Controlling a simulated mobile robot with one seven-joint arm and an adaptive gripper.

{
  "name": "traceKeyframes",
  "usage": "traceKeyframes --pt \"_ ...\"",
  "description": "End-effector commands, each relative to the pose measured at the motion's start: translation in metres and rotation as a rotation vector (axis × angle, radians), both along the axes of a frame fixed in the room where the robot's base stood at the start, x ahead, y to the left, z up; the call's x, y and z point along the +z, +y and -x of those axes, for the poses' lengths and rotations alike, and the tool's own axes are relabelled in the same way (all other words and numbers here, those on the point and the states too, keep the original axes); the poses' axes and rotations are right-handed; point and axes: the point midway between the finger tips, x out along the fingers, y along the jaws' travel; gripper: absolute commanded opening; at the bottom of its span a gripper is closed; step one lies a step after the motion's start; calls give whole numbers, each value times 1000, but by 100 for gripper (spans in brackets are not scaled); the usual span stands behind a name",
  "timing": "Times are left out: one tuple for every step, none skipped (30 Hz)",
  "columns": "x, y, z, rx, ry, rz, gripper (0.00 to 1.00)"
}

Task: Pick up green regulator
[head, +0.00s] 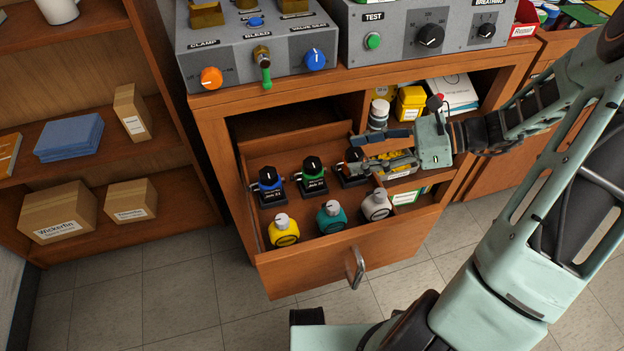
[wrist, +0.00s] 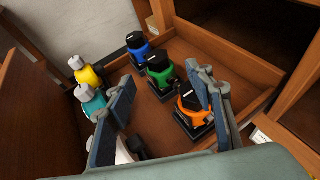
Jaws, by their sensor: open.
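The green regulator (head: 313,175), a black knob on a green ring and black base, stands upright in the open drawer (head: 310,284). In the wrist view the green regulator (wrist: 159,75) lies ahead, beyond the space between my fingers. My gripper (head: 362,153) is open and empty, to the right of the green regulator and above the drawer's right part. In the wrist view my gripper (wrist: 165,102) has its fingers spread wide, with the right one beside the orange regulator (wrist: 193,107). In the head view my gripper partly hides the orange regulator.
A blue regulator (head: 269,186) stands left of the green one. In front are a yellow bottle (head: 284,232), a teal bottle (head: 331,217) and a white-grey bottle (head: 377,206). The cabinet top (head: 300,88) overhangs the drawer's back. Drawer walls surround the regulators.

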Motion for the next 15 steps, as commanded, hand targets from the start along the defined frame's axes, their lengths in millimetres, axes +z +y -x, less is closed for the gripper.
traceKeyframes --pt "-3 3 -1 -4 0 -7 49" --pt "-4 7 -2 -4 -1 -9 49" --pt "-7 12 -3 -4 -1 -9 49" --pt "-8 17 -4 -3 -2 -10 49" --pt "-11 21 -4 -4 -1 -9 49" --pt "-14 27 -4 -3 0 -7 49" --pt "-15 32 -5 -3 0 -8 49" --pt "-17 36 -6 -3 -2 -8 49" --pt "-19 40 -7 -3 -1 -7 49" --pt "-20 43 -8 -3 -1 -7 49" --pt "-21 45 -8 -3 -1 -6 49" --pt "-21 48 -8 -4 -1 -6 49" --pt "-22 49 -8 -4 -1 -6 49" --pt "-23 51 -8 -4 -1 -6 49" --pt "-25 54 -8 -4 -1 -6 49"
